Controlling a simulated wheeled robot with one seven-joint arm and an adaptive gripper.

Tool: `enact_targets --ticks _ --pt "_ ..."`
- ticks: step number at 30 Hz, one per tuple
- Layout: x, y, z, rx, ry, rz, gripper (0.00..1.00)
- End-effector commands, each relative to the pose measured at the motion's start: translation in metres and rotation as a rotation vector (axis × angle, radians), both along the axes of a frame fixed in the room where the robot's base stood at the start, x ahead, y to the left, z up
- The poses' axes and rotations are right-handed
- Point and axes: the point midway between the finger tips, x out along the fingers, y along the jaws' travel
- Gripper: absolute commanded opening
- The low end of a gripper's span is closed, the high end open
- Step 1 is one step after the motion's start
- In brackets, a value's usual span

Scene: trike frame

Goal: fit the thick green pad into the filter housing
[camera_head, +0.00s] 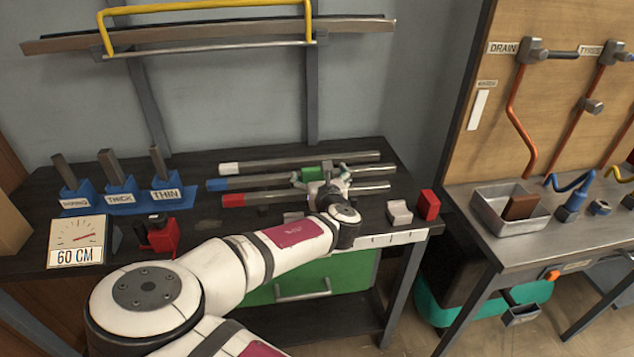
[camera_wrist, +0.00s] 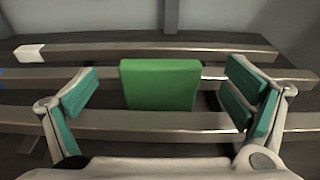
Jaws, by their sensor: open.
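A thick green block (camera_wrist: 160,85), which looks like the pad, stands among the long metal bars in the wrist view. In the head view the green block (camera_head: 311,174) is partly hidden by my gripper. My gripper (camera_wrist: 158,98) is open, one teal-padded finger to the left of the block and one to the right, with a gap on both sides. The head view shows my gripper (camera_head: 322,178) low over the bars. I cannot make out which thing is the filter housing.
Long bars with white (camera_head: 230,168), blue and red ends lie on the dark bench. A grey block (camera_head: 399,212) and a red block (camera_head: 429,205) stand right of my gripper. A metal tray (camera_head: 488,212) holding a brown block is on the right bench.

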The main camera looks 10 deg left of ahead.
Motion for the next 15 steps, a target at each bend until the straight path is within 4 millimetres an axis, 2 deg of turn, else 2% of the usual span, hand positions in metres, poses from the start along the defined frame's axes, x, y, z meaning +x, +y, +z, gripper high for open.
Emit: enact_targets --ticks 3,6,15 --pt "0.018 0.005 -0.004 0.002 0.001 0.000 0.95" --pt "0.028 0.008 -0.006 0.002 0.001 0.001 0.95" --pt "0.033 0.009 -0.007 0.001 0.001 0.000 0.95"
